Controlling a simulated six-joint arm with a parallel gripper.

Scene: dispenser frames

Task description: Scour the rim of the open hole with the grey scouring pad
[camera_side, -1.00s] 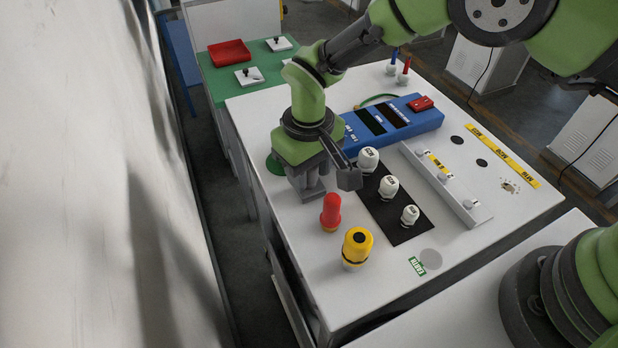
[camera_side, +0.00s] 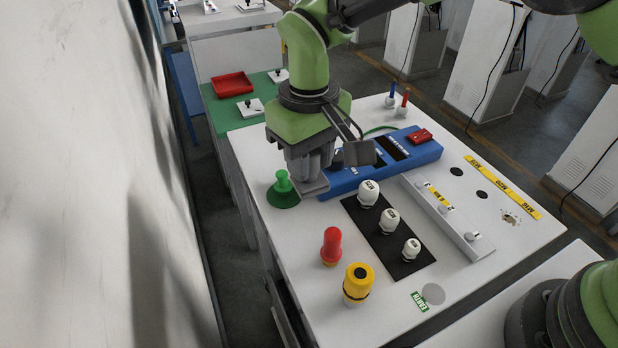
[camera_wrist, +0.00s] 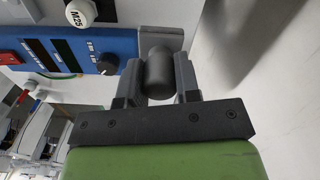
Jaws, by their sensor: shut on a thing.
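My gripper (camera_side: 312,178) is shut on a dark grey rounded grip (camera_wrist: 158,72), which stands between both fingers in the wrist view. A flat grey piece, apparently the scouring pad (camera_side: 313,189), shows under the fingers in the side view, at the left end of the blue panel; it looks raised, but its exact height is unclear. The open hole (camera_side: 510,217) appears to be the small spot with a brown-speckled rim on the right of the white table top, beside the yellow strip. My gripper is far to the left of it.
A blue panel (camera_side: 410,160) lies behind my gripper. White knobs stand on a black plate (camera_side: 366,228), with a raised grey rail (camera_side: 470,238) to their right. Green (camera_side: 283,181), red (camera_side: 331,246) and yellow (camera_side: 358,284) upright pieces stand nearby. Two dark round spots (camera_side: 456,171) lie near the hole.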

